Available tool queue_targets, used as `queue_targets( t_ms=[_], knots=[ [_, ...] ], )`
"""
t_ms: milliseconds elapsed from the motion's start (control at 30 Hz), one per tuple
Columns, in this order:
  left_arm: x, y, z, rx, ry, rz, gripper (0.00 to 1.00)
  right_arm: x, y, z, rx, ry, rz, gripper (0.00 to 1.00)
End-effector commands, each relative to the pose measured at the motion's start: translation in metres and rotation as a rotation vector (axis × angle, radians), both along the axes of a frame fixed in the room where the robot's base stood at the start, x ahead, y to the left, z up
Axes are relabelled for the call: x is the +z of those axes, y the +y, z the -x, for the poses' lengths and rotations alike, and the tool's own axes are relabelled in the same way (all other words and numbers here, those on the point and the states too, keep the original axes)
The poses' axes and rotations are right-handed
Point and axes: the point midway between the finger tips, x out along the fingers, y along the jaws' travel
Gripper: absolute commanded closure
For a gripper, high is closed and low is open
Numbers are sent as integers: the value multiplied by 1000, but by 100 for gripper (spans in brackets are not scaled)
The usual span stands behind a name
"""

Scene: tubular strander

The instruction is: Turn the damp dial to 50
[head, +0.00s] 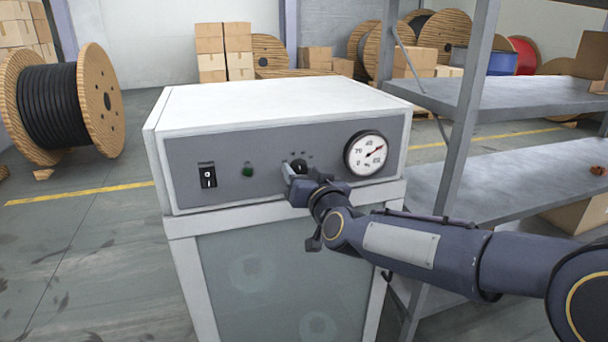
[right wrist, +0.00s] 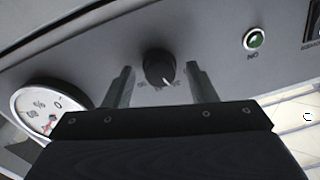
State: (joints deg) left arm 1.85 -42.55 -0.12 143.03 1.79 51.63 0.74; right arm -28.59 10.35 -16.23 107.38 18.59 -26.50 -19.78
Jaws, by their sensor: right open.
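The damp dial, a small black knob (head: 299,166), is on the grey front panel of the white cabinet. In the right wrist view the knob (right wrist: 158,69) shows a pale pointer mark and small markings beside it. My right gripper (head: 294,172) is at the panel in front of the knob. In the right wrist view its two fingers (right wrist: 163,82) are apart, one on each side of the knob, with gaps visible. A round white gauge (head: 366,154) with a red needle is right of the knob. My left gripper is not in view.
A black rocker switch (head: 207,175) and a green button (head: 248,171) are on the panel's left. A metal shelf rack (head: 500,103) stands close on the right, beside my right arm. Cable reels (head: 62,103) and cartons (head: 224,50) are behind. The floor at left is open.

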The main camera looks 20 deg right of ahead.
Motion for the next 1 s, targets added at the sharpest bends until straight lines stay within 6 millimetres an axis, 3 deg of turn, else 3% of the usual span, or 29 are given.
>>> queue_targets(
  t_ms=[67,400,733,1000],
  knots=[
    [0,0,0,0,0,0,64,0,0,0,0,0,0,48],
    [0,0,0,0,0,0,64,0,0,1,0,0,0,93],
    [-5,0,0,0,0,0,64,-1,0,0,-1,1,-46,93],
    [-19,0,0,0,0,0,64,-3,-1,0,-2,5,-218,93]
  ],
)
